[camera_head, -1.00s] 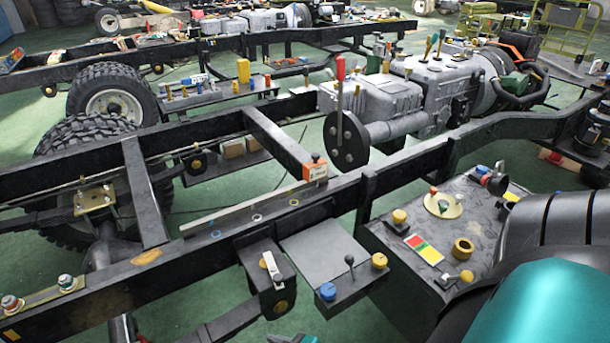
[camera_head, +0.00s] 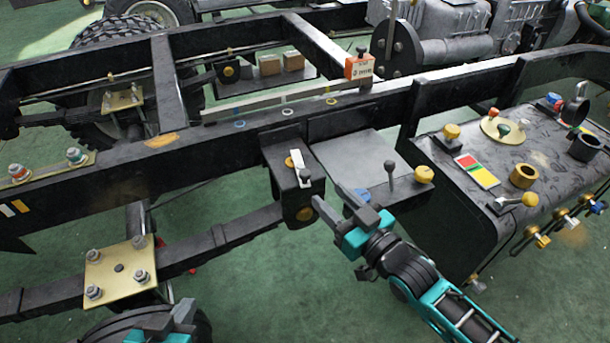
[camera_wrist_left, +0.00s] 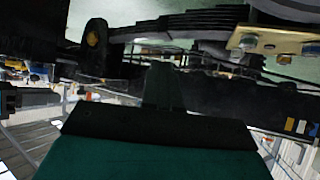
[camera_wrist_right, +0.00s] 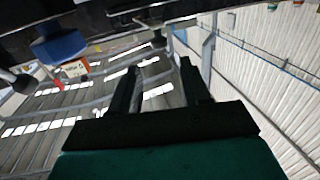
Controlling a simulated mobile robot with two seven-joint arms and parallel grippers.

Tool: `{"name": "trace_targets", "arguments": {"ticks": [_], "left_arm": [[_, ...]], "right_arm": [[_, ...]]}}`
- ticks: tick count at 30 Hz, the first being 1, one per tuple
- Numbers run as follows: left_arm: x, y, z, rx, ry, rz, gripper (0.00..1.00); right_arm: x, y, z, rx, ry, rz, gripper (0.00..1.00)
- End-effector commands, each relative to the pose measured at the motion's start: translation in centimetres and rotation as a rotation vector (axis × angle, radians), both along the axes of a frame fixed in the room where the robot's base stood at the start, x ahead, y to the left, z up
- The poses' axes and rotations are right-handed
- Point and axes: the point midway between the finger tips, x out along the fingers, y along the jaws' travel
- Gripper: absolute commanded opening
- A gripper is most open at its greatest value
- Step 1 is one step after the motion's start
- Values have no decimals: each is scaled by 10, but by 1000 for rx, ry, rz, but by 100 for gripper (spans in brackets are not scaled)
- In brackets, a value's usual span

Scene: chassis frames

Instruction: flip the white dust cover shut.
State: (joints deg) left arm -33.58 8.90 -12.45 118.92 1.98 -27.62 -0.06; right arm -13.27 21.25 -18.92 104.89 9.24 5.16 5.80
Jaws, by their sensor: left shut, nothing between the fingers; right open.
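A narrow white flap (camera_head: 298,161) stands on a black bracket box (camera_head: 292,180) at the middle of the chassis rail; it is the only white cover-like part I make out. Whether it is hinged is too small to tell. A dark round lid (camera_head: 582,90) stands raised beside a black port on the right box; it is not white. My right gripper (camera_head: 330,196) is open and empty, just below and right of the bracket box. Its spread fingers show in the right wrist view (camera_wrist_right: 160,78). My left gripper (camera_head: 175,316) is shut and empty at the bottom edge, also in the left wrist view (camera_wrist_left: 158,85).
The black box (camera_head: 500,190) with knobs is at right. An orange box (camera_head: 360,66) stands on the rail. Leaf springs (camera_head: 225,235) run at left.

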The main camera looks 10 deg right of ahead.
Motion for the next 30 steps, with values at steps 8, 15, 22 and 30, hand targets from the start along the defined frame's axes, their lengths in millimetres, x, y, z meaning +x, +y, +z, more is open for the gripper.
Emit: {"name": "trace_targets", "arguments": {"ticks": [8,15,22,30], "left_arm": [[-3,-1,-16,0,20,-4,0],[-1,-6,-15,-16,16,-4,0],[0,-9,-15,-22,18,-5,0],[1,-9,-13,-21,13,-6,0]], "right_arm": [[52,22,-2,1,-2,0,47],[80,35,-2,1,1,0,47],[87,38,-1,0,2,0,47],[87,38,-1,-1,2,0,39]]}}
